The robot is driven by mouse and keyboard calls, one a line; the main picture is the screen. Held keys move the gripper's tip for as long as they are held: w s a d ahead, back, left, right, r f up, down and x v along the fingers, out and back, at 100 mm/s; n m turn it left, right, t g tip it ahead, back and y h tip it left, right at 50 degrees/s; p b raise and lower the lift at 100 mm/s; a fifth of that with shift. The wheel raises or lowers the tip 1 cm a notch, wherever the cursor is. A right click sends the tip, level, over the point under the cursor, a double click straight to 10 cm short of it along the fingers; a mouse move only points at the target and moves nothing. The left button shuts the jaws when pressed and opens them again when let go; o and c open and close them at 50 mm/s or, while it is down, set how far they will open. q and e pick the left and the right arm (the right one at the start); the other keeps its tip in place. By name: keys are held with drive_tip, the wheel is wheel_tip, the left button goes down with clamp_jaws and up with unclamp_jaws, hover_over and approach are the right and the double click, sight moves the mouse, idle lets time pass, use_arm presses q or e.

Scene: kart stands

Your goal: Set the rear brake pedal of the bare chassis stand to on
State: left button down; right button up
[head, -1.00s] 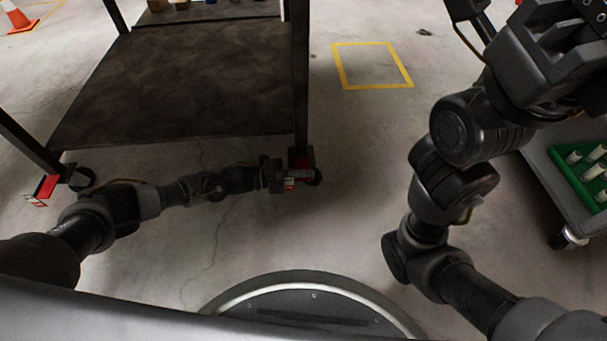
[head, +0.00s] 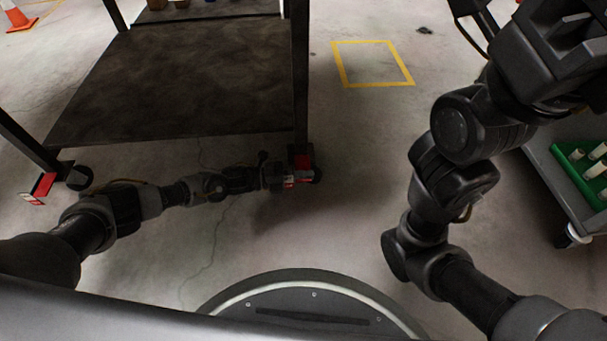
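The bare chassis stand is a dark frame with a low dark shelf (head: 190,80) at the upper left. Its near right leg ends in a red caster bracket (head: 301,160), with a small red and white pedal piece (head: 291,180) low beside it. My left gripper (head: 297,181) is right at this pedal, low to the floor. Whether it touches the pedal, and whether its fingers are open, is too small to tell. The pedal's position is largely hidden. A second red pedal (head: 44,185) with a white label is at the near left leg. My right arm rises at the right; its fingers do not show.
A grey cart (head: 564,185) with a green tray (head: 573,168) of white cylinders stands at the right. A yellow floor rectangle (head: 340,65) is at top centre. An orange cone (head: 17,15) is at the far left. The floor between stand and cart is clear.

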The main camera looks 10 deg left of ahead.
use_arm(q)
drive_tip(key=shift+w+f+m, duration=0.1)
drive_tip(key=shift+f+m, duration=0.4)
drive_tip(key=shift+a+m, duration=0.1)
drive_tip(key=shift+m, duration=0.3)
drive_tip(key=c, duration=1.6)
unclamp_jaws()
drive_tip(key=a+p, duration=0.1)
drive_tip(key=a, duration=0.2)
drive_tip(key=s+a+p, duration=0.1)
drive_tip(key=a, duration=0.3)
drive_tip(key=s+a+p, duration=0.1)
drive_tip(key=a, duration=0.2)
drive_tip(key=shift+a+p, duration=0.3)
drive_tip(key=shift+p, duration=0.1)
